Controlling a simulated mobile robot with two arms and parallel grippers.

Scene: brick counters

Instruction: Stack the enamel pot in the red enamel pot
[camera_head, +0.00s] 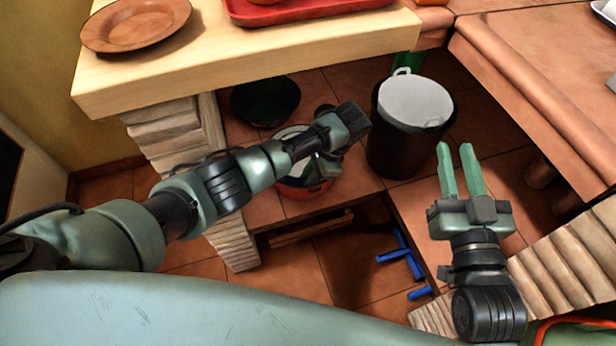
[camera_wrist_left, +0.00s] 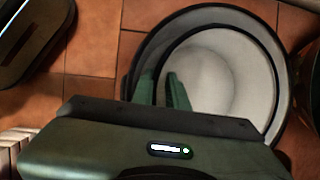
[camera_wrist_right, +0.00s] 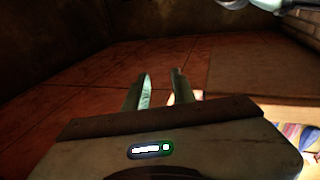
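The red enamel pot (camera_head: 304,192) stands on the tiled lower surface, mostly hidden behind my left arm in the head view. A white interior with a dark rim shows above it. In the left wrist view, the white-lined enamel pot (camera_wrist_left: 225,75) shows a dark inner rim inside a larger dark rim, so it appears to sit within the red pot. How deep it sits cannot be told. My left gripper (camera_wrist_left: 163,90) is over the left side of the inner rim, its fingers slightly apart. My right gripper (camera_head: 458,150) is open and empty, right of the bin.
A dark bin with a grey lid (camera_head: 412,105) stands right of the pots. A dark bowl (camera_head: 265,100) lies behind them. A wooden counter (camera_head: 250,60) with a brown plate (camera_head: 136,24) and red tray (camera_head: 300,10) overhangs the back. Blue bars (camera_head: 405,258) lie below.

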